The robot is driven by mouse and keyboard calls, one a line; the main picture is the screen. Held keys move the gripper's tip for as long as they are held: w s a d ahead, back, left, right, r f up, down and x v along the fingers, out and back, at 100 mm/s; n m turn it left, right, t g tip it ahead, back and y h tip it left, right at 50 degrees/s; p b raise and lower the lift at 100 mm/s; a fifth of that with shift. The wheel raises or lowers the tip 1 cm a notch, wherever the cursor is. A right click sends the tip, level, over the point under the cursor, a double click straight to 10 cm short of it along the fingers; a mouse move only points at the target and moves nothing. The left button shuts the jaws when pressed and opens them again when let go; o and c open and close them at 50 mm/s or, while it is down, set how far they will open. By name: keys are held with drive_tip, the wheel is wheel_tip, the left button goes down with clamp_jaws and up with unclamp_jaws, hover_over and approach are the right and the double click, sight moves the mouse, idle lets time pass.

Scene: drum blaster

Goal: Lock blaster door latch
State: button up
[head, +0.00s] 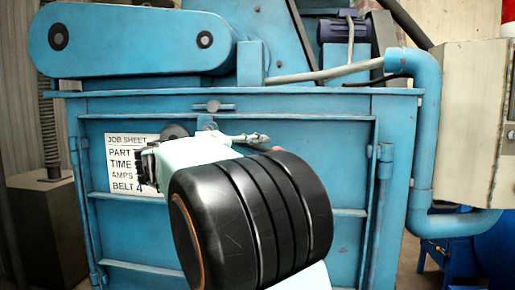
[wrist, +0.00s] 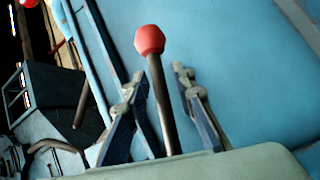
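The blaster door (head: 330,235) is a blue ribbed panel that looks closed in its frame. The latch lever, a dark rod with a red knob (wrist: 150,40), stands in front of a blue surface in the wrist view. In the head view only a bit of the red knob (head: 277,149) shows behind my arm. My gripper (wrist: 159,78) is open, with one finger on each side of the rod and gaps visible on both sides. In the head view, my gripper (head: 256,138) is close to the door's upper middle, and my arm hides much of the latch.
A job sheet (head: 125,152) is on the door, left of my arm. Hinge-like fittings (head: 384,153) line the right edge. A blue pipe (head: 425,130) and a grey box (head: 468,120) stand at the right. A belt guard (head: 135,40) is above.

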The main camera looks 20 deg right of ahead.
clamp_jaws()
drive_tip(key=w+a+f+m+t+y+b, duration=0.2)
drive_tip(key=w+a+f+m+y+b, duration=0.6)
drive_tip(key=a, duration=0.4)
drive_tip(key=shift+f+m+y, duration=0.6)
drive_tip(key=shift+f+y, duration=0.1)
drive_tip(key=shift+f, duration=0.65)
